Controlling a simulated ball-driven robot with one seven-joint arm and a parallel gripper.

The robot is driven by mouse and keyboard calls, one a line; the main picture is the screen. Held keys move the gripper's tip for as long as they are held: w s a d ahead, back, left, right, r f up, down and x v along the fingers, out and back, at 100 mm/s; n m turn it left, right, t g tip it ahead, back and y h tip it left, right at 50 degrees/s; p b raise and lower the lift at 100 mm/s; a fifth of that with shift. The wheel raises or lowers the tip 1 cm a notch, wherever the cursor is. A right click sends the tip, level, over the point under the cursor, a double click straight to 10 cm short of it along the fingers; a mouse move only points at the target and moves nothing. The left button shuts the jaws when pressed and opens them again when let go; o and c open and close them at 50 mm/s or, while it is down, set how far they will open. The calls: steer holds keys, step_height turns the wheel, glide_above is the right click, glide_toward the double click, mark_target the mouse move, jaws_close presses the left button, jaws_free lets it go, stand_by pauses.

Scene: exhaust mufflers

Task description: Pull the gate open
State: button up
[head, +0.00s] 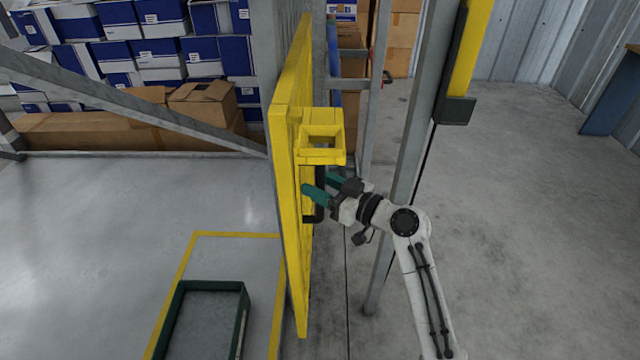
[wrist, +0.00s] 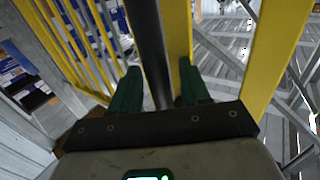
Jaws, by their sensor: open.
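The yellow gate (head: 293,200) stands upright and shows nearly edge-on in the head view, with a yellow boxed bracket (head: 322,150) on its right face. A dark vertical handle (head: 320,196) is below the bracket, partly hidden by my gripper. My gripper (head: 322,186) reaches to it from the right with green fingers apart. In the wrist view, the dark handle bar (wrist: 151,45) runs between the two open fingers of my gripper (wrist: 160,85), one on each side. I cannot tell whether either finger touches it. Yellow gate bars (wrist: 178,35) show behind.
A grey post (head: 408,150) stands right of the gate, with a gap between. A green-rimmed tray (head: 240,325) lies on the floor at left inside yellow lines. Blue-and-white boxes (head: 160,55) and cartons (head: 203,102) are stacked behind. The floor at right is clear.

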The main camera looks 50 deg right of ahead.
jaws_close()
stand_by(0.5)
